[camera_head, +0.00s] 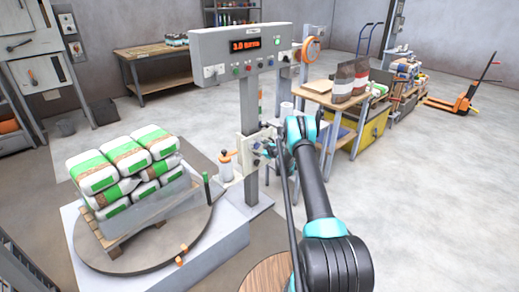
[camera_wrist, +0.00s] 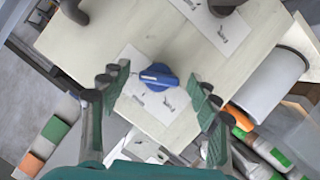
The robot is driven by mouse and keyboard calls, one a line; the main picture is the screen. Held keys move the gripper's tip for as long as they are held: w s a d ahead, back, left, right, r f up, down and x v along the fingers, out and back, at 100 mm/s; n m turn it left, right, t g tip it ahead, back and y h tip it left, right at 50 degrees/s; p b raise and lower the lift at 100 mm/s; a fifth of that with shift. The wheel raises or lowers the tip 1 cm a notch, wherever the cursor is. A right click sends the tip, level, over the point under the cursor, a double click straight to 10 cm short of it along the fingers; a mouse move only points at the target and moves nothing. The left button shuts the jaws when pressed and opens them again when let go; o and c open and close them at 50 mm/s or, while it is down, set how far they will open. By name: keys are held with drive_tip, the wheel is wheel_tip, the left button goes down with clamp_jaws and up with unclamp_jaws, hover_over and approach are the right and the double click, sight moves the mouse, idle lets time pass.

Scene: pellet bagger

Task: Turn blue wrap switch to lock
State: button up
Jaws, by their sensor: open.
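The blue wrap switch (camera_wrist: 159,76) is a small oblong knob on a pale panel (camera_wrist: 75,42) in the wrist view. It sits on a white label with small dark marks, too small to read. My gripper (camera_wrist: 161,82) is open, one green-padded finger on the left of the knob and one on the right, with a visible gap on each side in the picture. In the head view my gripper (camera_head: 265,148) is at the panel (camera_head: 245,152) on the grey post, and I cannot make out the blue knob there.
A second, dark knob (camera_wrist: 228,5) is on the panel at the top edge of the wrist view. A white roll (camera_wrist: 268,85) is at the right. In the head view, a turntable (camera_head: 150,262) holds a pallet of stacked bags (camera_head: 125,165). A control box (camera_head: 240,52) tops the post.

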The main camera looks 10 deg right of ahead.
drive_tip(key=v, duration=1.1)
drive_tip(key=shift+s, duration=0.25)
drive_tip(key=shift+r, duration=0.15)
drive_tip(key=s+a+r+m+g+h, duration=0.1)
drive_tip(key=s+a+r+m+g, duration=0.15)
drive_tip(key=s+r, duration=0.8)
drive_tip(key=s+a+r+m+g+h, duration=0.1)
drive_tip(key=s+a+r+m+g, duration=0.15)
drive_tip(key=s+r, duration=0.8)
drive_tip(key=s+d+f+m+g+h, duration=0.1)
drive_tip(key=s+d+m+h, duration=0.1)
drive_tip(key=s, duration=1.7)
drive_tip(key=s+d+f+m+g+h, duration=0.1)
drive_tip(key=s+m, duration=0.3)
drive_tip(key=s, duration=1.5)
drive_tip(key=shift+s+d+f+g+h, duration=0.25)
drive_tip(key=shift+d+f+g+h, duration=0.2)
drive_tip(key=shift+d+g, duration=0.35)
drive_tip(key=shift+c, duration=0.2)
